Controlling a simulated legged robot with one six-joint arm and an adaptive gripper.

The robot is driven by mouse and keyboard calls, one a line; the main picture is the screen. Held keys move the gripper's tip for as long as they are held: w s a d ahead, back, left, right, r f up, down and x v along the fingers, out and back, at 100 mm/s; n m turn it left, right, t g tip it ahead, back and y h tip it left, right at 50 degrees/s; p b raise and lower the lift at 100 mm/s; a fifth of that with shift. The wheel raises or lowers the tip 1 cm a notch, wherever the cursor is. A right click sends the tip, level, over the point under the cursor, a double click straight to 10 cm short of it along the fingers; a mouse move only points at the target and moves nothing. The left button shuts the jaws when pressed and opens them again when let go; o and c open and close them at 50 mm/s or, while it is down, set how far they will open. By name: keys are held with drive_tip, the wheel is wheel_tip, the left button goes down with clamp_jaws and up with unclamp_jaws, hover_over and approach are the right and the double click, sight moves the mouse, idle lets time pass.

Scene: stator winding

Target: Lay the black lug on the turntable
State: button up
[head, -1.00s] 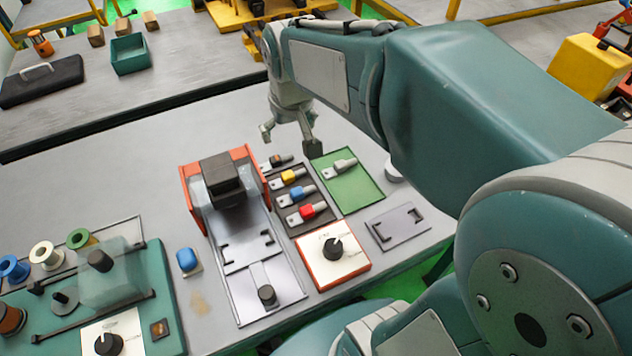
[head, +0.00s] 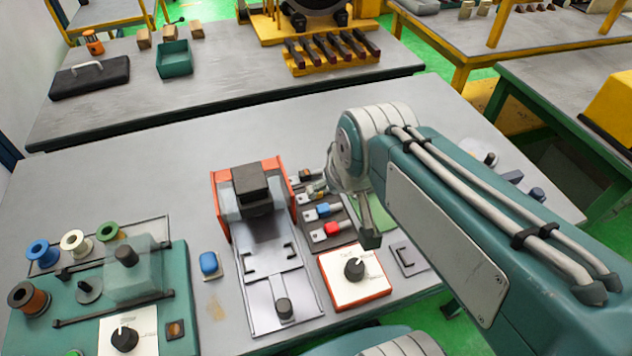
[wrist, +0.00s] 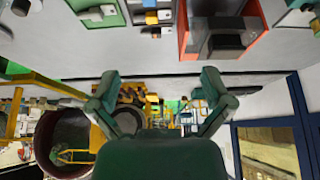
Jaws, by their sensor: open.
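The black lug (head: 308,177) lies at the far end of the dark lug tray (head: 345,238), beside the press. A blue lug (head: 322,210) and a red lug (head: 332,229) lie nearer in the same tray; the yellow lug is partly hidden by my wrist. My gripper (head: 367,225) hangs above the tray's right side, partly hidden by my arm. In the wrist view my gripper (wrist: 160,88) has its fingers wide apart with nothing between them. I cannot tell for certain which thing is the turntable; a small round grey piece (head: 485,158) stands behind my arm.
The press with orange sides (head: 252,195) stands left of the tray. A white dial box (head: 354,277) and a grey plate (head: 408,258) lie in front. The teal winding unit (head: 110,290) is at left. The table behind the press is clear.

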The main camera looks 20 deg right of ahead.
drive_tip(key=w+d+f, duration=0.1)
drive_tip(key=w+f, duration=0.2)
drive_tip(key=w, duration=0.6)
drive_tip(key=g, duration=0.1)
approach(311, 172)
drive_tip(key=x, duration=0.9)
drive_tip(key=shift+a+f, duration=0.1)
drive_tip(key=shift+c, duration=0.3)
drive_tip(key=c, duration=0.9)
wheel_tip(311, 172, up, 18)
drive_tip(key=shift+r, duration=0.1)
